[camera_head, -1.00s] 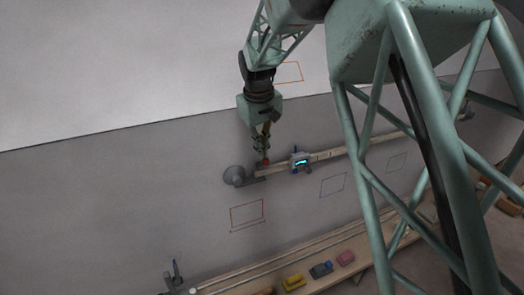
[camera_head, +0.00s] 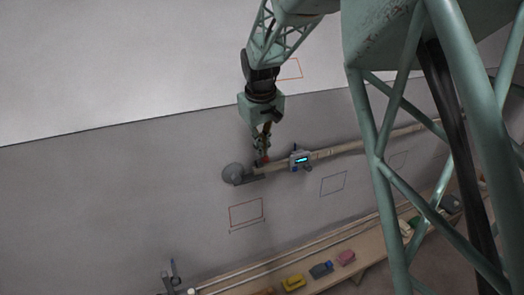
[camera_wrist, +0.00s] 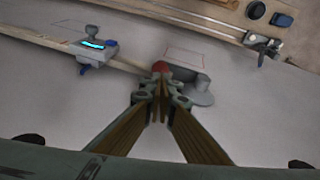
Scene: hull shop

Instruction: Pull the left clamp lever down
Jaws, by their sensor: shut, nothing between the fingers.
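The left clamp is a grey round pad (camera_head: 232,173) with a dark bracket, set on the grey hull wall at the left end of a pale rail. Its lever shows as a small red knob (camera_head: 262,161) just above the bracket; the rest of the lever is hard to make out. In the wrist view the red knob (camera_wrist: 161,67) sits directly beyond my fingertips, with the grey clamp (camera_wrist: 200,92) just right of it. My gripper (camera_head: 263,151) is shut and empty, right above the knob. I cannot tell whether the fingertips (camera_wrist: 161,84) touch it.
A measuring carriage with a lit display (camera_head: 300,160) sits on the pale rail (camera_head: 340,150) right of the clamp. Outlined rectangles mark the wall. A wooden bench (camera_head: 330,262) below carries several coloured blocks.

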